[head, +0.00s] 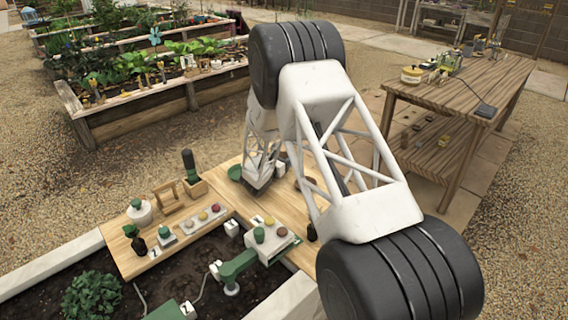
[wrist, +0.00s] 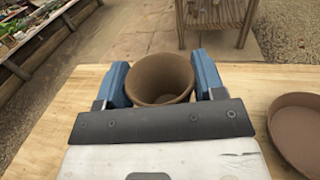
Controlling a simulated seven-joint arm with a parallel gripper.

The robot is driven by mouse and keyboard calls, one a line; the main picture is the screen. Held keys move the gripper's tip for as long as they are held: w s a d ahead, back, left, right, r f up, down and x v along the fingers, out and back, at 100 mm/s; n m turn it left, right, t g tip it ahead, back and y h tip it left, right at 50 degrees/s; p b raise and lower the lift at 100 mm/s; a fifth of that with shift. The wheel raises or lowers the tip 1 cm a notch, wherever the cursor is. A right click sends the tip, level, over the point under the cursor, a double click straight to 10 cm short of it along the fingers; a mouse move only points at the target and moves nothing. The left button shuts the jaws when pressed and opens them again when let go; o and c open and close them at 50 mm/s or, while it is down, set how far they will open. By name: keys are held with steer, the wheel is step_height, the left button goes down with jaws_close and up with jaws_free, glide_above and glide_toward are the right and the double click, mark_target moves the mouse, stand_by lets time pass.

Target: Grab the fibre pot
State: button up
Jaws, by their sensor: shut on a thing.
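The fibre pot (wrist: 158,80) is brown, round and open at the top. In the wrist view it sits between the two blue fingers of my gripper (wrist: 160,85), which are shut on its sides. The pot looks upright and empty inside. Its lower part is hidden behind the gripper's dark front plate, so I cannot tell whether it touches the table. In the head view my gripper (head: 258,182) is low over the wooden board, and my arm hides much of that area.
A shallow brown dish (wrist: 301,132) lies right of the gripper on the wooden table (wrist: 50,130). A wooden workbench (head: 460,85) stands at right.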

steer(key=shift+r, duration=0.15)
steer(key=shift+r, duration=4.85)
